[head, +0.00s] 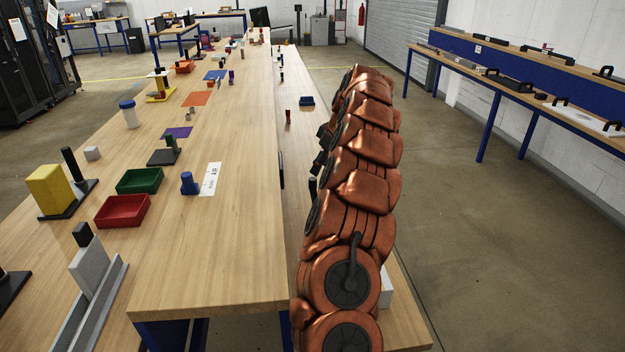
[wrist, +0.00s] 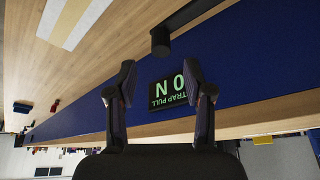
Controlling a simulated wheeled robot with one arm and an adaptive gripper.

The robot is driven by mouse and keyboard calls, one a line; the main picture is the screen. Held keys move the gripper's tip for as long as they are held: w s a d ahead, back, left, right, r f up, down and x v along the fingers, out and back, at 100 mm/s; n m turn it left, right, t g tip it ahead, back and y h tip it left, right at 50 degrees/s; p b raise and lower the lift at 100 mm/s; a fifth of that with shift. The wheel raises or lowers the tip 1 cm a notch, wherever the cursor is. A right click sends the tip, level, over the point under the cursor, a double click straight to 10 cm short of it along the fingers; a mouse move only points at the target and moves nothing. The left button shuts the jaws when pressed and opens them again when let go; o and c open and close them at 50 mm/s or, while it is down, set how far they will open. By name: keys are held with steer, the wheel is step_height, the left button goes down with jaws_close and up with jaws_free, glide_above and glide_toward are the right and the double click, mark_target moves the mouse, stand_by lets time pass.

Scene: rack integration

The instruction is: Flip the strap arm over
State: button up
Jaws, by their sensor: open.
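In the wrist view, my gripper (wrist: 160,72) is open, its two dark fingers apart with nothing between them. A dark cylindrical piece (wrist: 160,41), possibly the end of the strap arm, stands just beyond the fingertips, apart from them, in front of the blue panel. In the head view, my own orange arm hides most of this area, and I cannot clearly make out the strap arm there.
The long wooden bench (head: 225,250) holds a red tray (head: 122,211), a green tray (head: 139,181), a yellow block (head: 48,188) and a blue knob piece (head: 189,183). The blue panel (wrist: 240,85) runs close behind the fingers. Open floor (head: 480,260) lies to the right.

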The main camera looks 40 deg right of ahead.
mark_target(314, 179)
steer(key=x, duration=0.7)
steer(key=shift+p, duration=0.4)
steer(key=shift+c, duration=0.4)
steer(key=shift+r, duration=0.1)
jaws_close()
